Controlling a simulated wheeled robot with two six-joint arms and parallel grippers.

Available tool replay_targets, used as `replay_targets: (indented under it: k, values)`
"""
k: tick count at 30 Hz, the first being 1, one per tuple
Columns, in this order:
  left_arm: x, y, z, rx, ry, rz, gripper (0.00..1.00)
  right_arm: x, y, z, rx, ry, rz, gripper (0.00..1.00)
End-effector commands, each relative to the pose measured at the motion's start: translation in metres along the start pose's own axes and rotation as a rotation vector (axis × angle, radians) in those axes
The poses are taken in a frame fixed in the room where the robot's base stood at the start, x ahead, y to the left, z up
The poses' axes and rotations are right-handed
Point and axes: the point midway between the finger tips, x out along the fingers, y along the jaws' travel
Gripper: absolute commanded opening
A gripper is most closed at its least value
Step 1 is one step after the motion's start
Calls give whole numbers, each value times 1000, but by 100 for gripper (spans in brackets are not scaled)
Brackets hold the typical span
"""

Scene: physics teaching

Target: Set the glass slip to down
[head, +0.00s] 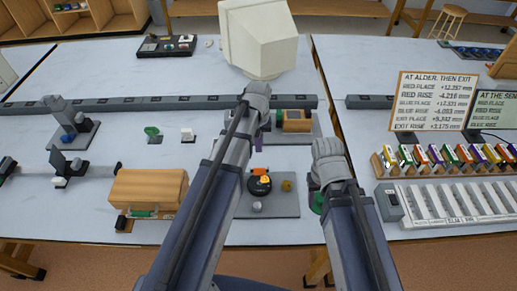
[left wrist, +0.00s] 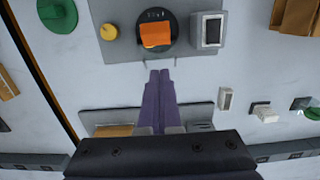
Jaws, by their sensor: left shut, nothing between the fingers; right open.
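A grey plate (head: 285,208) carries a black round unit with an orange piece (head: 261,181) and a yellow knob (head: 287,185). In the left wrist view the orange piece (left wrist: 156,34) and yellow knob (left wrist: 108,32) show at the top. A thin pale bracket-like edge (left wrist: 147,64) lies beside the plate, just ahead of my fingertips; I cannot tell whether this is the glass slip. My left gripper (head: 258,146), with purple fingers also in the left wrist view (left wrist: 160,74), is shut and empty above the table. My right gripper (head: 327,152) hangs at the right, its fingers mostly hidden.
A tan wooden box (head: 148,188) stands left of the plate. A green disc (left wrist: 57,14) is close to the right arm. A long grey rail (head: 160,103) crosses behind. A cream monitor (head: 258,40) stands at the back. Two text boards (head: 433,100) are at right.

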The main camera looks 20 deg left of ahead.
Motion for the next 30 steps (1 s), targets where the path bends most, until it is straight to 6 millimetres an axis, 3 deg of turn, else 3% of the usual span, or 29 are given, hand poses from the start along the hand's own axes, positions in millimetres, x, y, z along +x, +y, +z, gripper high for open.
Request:
replay_targets:
  k: [1,9,14,19,22,25,30]
  values:
    - [-17,0,1,0,0,0,0,-17,2,1,0,-1,0,50]
    - [-58,0,1,0,1,0,0,-58,6,4,-4,-3,0,50]
    - [-74,0,2,0,1,0,0,-74,7,5,1,-3,-1,50]
    - [-78,0,2,0,1,0,0,-77,7,5,3,-4,-1,50]
    - [-73,1,4,5,2,-1,0,-73,7,5,3,-4,-1,50]
    - [-54,8,16,42,4,-9,0,-54,5,4,2,-3,-1,50]
    - [8,31,62,190,12,-40,0,3,0,0,-1,-2,0,50]
